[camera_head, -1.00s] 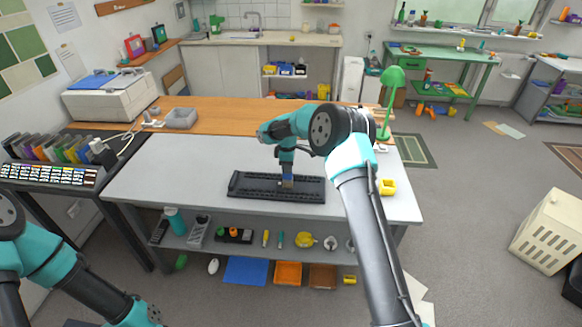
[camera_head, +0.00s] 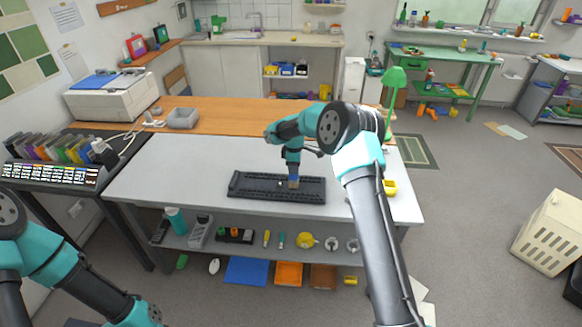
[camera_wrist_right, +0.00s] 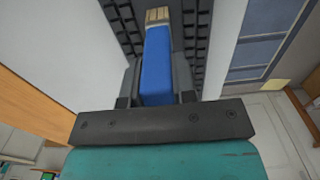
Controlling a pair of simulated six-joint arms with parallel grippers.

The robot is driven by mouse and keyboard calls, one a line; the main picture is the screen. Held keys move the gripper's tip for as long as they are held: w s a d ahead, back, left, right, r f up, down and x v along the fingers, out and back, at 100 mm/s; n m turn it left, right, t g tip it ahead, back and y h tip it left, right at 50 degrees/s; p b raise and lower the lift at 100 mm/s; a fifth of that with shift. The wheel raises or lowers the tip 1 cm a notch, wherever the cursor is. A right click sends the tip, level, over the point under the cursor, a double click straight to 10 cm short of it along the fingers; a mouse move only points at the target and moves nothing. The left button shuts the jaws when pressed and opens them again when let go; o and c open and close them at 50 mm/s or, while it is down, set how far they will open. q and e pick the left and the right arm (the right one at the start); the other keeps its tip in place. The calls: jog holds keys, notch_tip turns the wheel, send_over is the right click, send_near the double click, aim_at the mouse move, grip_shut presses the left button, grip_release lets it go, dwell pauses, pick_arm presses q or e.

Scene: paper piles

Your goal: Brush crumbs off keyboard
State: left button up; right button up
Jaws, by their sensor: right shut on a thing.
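The black keyboard (camera_head: 255,187) lies flat on the grey worktop near its front edge. It also shows in the wrist view (camera_wrist_right: 195,35). My right gripper (camera_head: 293,167) is over the right half of the keyboard, shut on a brush with a blue handle (camera_wrist_right: 156,65) and pale tan bristles (camera_wrist_right: 158,15). The brush (camera_head: 293,183) points down, with its tip at the keys; I cannot tell whether it touches them. Crumbs are too small to make out clearly. Of my left arm only links show at the lower left; its gripper is out of view.
The grey worktop (camera_head: 180,165) is bare to the left of the keyboard. A yellow object (camera_head: 390,187) is at the right edge. The shelf below holds several small items.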

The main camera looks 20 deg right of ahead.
jog(key=shift+a, duration=0.1)
jog(key=shift+w+a, duration=0.3)
jog(key=shift+a, duration=0.2)
jog(key=shift+w+a, duration=0.25)
jog(key=shift+a, duration=0.25)
jog(key=shift+s+d, duration=0.1)
jog(key=shift+s+d, duration=0.25)
jog(key=shift+d, duration=0.25)
jog(key=shift+s+d, duration=0.25)
jog(key=shift+d, duration=0.25)
jog(key=shift+w+a, duration=0.35)
jog(key=shift+a, duration=0.25)
jog(key=shift+r, duration=0.1)
